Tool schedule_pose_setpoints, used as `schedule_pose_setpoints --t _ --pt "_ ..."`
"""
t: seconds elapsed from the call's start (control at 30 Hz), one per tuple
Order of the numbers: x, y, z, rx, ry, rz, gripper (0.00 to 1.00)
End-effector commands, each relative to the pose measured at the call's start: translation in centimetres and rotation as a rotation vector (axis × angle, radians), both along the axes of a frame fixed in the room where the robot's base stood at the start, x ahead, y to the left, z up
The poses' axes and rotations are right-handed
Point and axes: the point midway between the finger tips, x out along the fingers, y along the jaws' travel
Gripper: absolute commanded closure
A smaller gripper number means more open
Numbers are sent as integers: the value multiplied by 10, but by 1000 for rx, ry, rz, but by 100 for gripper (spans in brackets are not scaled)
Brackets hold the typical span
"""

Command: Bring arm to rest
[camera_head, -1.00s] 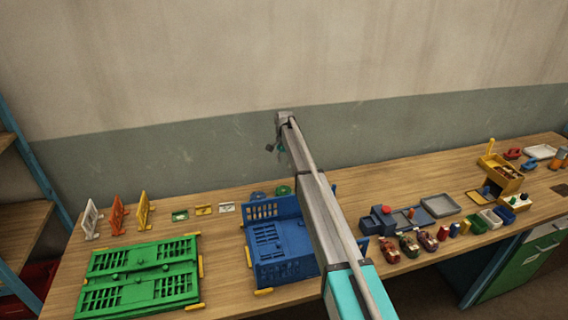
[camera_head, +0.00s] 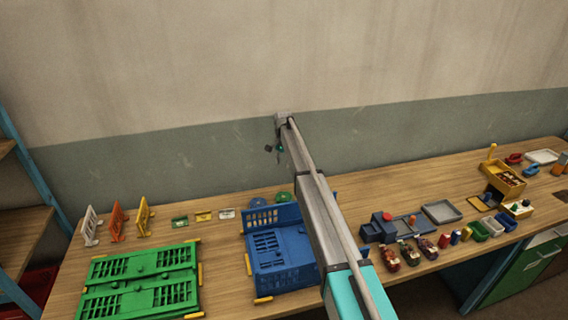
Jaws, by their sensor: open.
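My arm reaches up from the lower right across the picture, passing in front of the blue crate. My gripper (camera_head: 276,150) is at its far end, above the table's back edge and in front of the grey-green wall band. It is small and dark in this view. It is open, and I see nothing held in it.
The wooden table (camera_head: 400,177) carries a green crate (camera_head: 137,283), a blue crate (camera_head: 280,252) and small sacks (camera_head: 408,252) beside a blue device (camera_head: 379,228). Upright white, orange and yellow panels (camera_head: 117,221) stand at the left.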

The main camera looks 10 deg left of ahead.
Motion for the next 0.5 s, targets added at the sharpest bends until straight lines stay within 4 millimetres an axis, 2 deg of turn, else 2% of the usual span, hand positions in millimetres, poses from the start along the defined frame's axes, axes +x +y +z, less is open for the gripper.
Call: schedule_pose_setpoints --t 0.17,0.27,0.37,0.5 --pt "-1 -1 0 0 0 0 38" --pt "-9 -8 0 2 -4 7 38" --pt "-24 -22 0 6 -11 22 38" --pt "-60 -54 -1 16 -27 60 38"
